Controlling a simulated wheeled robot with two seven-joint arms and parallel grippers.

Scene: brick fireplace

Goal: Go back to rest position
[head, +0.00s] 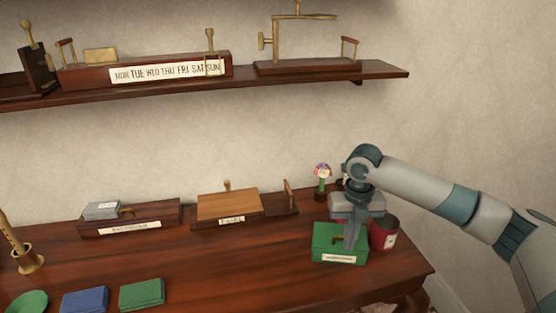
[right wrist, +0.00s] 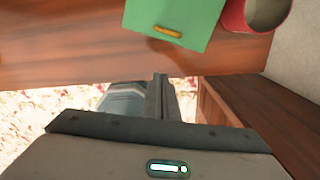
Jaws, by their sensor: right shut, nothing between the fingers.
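My right gripper (head: 350,244) points downward above the right part of the wooden table, its fingers together with nothing held. In the head view it overlaps a green box (head: 326,243) with a white label and a small brass handle. In the right wrist view, the shut fingers (right wrist: 160,84) stand below the green box (right wrist: 172,17), with a gap between them in the picture. Whether the gripper touches the box cannot be told from the head view. My right arm reaches in from the right edge. My left gripper is out of view.
Wooden trays (head: 245,217) line the wall side. Blue (head: 85,300) and green (head: 142,293) blocks lie in front. A wall shelf (head: 250,82) hangs above.

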